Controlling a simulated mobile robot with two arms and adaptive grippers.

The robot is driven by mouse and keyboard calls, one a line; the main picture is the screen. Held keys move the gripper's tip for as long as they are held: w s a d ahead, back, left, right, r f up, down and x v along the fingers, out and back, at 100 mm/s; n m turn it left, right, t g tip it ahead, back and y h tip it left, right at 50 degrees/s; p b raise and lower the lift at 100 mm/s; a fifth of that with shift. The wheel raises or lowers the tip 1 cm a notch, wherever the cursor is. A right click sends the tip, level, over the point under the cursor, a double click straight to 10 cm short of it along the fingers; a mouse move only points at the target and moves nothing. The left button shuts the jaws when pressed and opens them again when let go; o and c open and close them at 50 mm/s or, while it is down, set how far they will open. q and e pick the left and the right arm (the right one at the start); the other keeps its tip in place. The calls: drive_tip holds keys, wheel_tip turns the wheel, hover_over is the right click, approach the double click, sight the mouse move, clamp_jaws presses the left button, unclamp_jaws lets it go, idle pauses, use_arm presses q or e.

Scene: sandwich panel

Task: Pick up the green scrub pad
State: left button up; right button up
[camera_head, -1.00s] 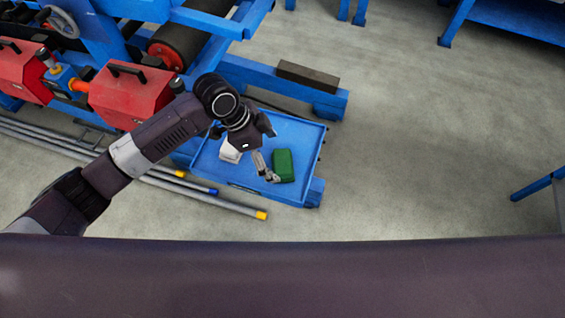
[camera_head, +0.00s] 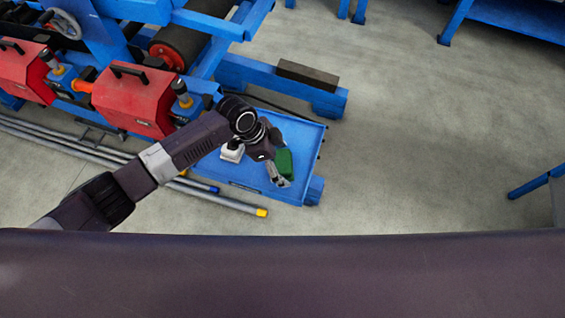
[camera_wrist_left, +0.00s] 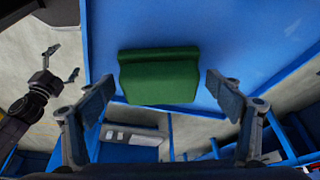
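The green scrub pad (camera_head: 286,165) lies on the blue tray (camera_head: 242,180), near its right side, partly covered by my left gripper in the head view. In the left wrist view, the pad (camera_wrist_left: 160,78) is a dark green block with a raised band along its upper edge. My left gripper (camera_head: 279,160) is over the pad. Its two fingers (camera_wrist_left: 158,86) are spread wide, one on each side of the pad, with gaps showing. My right gripper (camera_wrist_left: 63,65) shows at the left of the left wrist view with fingers apart; it is outside the head view.
A white object (camera_head: 232,152) sits on the tray left of the pad. Red housings (camera_head: 133,98) and a blue frame (camera_head: 232,72) stand left and behind. Metal bars with coloured ends (camera_head: 230,203) lie in front. Open floor (camera_head: 420,150) is on the right.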

sight(283, 161)
use_arm(q)
drive_tip(key=c, duration=1.1)
wheel_tip(283, 161, up, 20)
drive_tip(key=b, duration=0.3)
drive_tip(key=s+a+r+n+t+y+b, duration=0.1)
drive_tip(key=a+r+n+t+y, duration=0.1)
drive_tip(key=a+n, duration=0.6)
drive_tip(key=s+a+r+n+t+y+b, duration=0.1)
drive_tip(key=a+r+n+t+y, duration=0.1)
drive_tip(key=a+n, duration=0.7)
drive_tip(key=shift+a+r+b, duration=0.25)
drive_tip(key=shift+a+b, duration=0.1)
drive_tip(key=shift+a, duration=0.65)
